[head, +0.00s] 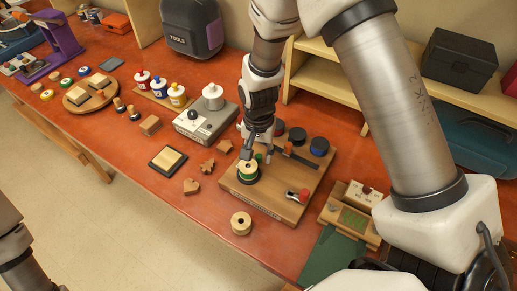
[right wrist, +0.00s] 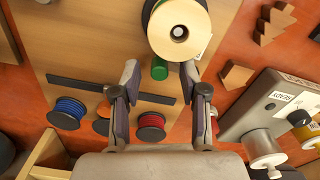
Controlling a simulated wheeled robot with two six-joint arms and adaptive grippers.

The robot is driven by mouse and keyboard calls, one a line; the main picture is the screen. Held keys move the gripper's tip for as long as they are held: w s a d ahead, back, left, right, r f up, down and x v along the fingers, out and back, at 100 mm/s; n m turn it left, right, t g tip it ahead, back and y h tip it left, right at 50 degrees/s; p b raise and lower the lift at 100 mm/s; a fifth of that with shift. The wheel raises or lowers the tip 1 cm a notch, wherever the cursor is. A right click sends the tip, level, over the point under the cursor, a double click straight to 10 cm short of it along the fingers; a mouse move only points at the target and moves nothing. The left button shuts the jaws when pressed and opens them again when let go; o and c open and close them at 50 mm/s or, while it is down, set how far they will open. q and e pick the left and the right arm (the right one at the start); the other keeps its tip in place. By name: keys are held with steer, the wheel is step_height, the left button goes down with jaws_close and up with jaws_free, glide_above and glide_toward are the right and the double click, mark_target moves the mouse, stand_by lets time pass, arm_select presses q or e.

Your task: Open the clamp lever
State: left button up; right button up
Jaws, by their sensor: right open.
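A small metal fitting with a red end (head: 298,194) lies at the front right of a wooden board (head: 262,200); it looks like the clamp lever, but I cannot tell its position. My right gripper (head: 257,153) is open above the board, just behind a green-edged spool (head: 246,172). In the right wrist view, the two fingertips (right wrist: 160,72) stand apart, with a short green cylinder (right wrist: 160,69) between them in the picture. I cannot tell whether they touch it. The spool (right wrist: 178,32) shows just beyond the fingertips. My left gripper is out of view.
Several spools, including a blue one (head: 319,147), sit along the back of the board by a black bar (right wrist: 110,90). A grey device (head: 205,122) stands left of the board. A loose wooden spool (head: 241,223) lies in front. A wooden tray (head: 352,212) stands at right.

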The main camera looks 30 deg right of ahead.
steer(key=shift+w+d+f, duration=0.1)
steer(key=shift+f, duration=0.2)
steer(key=shift+r, duration=0.15)
steer(key=shift+s, duration=0.3)
jaws_close()
steer(key=shift+n, duration=0.3)
steer(key=n, duration=0.1)
steer(key=d+n+p, duration=0.1)
steer(key=n, duration=0.1)
steer(key=shift+w+r, duration=0.1)
steer(key=shift+w, duration=0.25)
steer(key=shift+w+d+n+p, duration=0.25)
steer(key=shift+n+p, duration=0.05)
steer(key=shift+n, duration=0.6)
steer(key=shift+w+d+n+p, duration=0.2)
steer(key=shift+w+n+p, duration=0.1)
steer(key=shift+n, duration=0.6)
